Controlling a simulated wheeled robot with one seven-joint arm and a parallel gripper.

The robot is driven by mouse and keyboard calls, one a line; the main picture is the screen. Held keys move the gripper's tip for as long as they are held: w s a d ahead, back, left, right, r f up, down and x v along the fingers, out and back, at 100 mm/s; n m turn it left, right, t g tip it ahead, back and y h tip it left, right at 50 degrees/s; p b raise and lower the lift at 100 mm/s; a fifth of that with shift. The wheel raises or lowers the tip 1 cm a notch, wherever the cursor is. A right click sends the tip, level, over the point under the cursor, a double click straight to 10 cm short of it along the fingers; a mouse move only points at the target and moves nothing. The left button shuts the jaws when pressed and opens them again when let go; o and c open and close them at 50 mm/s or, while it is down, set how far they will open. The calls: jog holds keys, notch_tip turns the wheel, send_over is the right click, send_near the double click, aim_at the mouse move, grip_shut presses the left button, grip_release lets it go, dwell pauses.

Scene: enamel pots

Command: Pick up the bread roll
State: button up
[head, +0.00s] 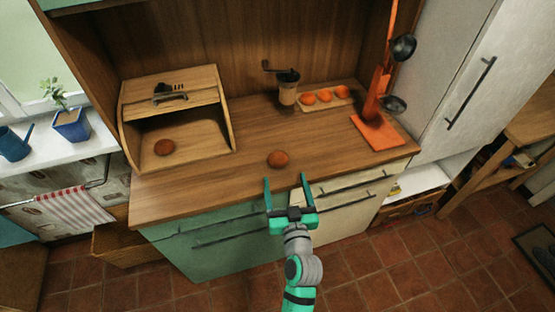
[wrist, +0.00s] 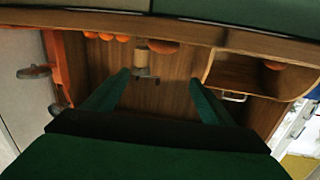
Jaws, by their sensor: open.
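A round brown bread roll (head: 278,159) lies on the wooden counter (head: 200,186) near its front edge. A second, similar brown roll (head: 164,147) sits inside the open wooden bread box (head: 228,132) on the left. My gripper (head: 286,180) is open and empty, its fingers pointing toward the counter roll, which shows just beyond and between the fingertips without visible contact. In the wrist view, which looks upside down, the green fingers (wrist: 160,78) stand apart; a brown rounded shape (wrist: 163,46), apparently the counter roll, shows between them near the top.
A grinder (head: 287,90) stands behind the roll, beside a board with orange fruits (head: 325,97). An orange utensil stand (head: 378,122) with hanging ladles is at the right. Counter around the roll is clear. Drawers with handles (head: 345,192) lie below the front edge.

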jog(key=shift+n+y, duration=0.5)
jog(key=w+r, duration=0.3)
jog(key=shift+w+a+r, duration=0.1)
jog(key=shift+w, duration=0.1)
send_near(280, 167)
jog(key=x, duration=0.3)
jog(key=shift+w, duration=0.1)
jog(key=shift+x, duration=3.8)
jog(key=c, duration=1.1)
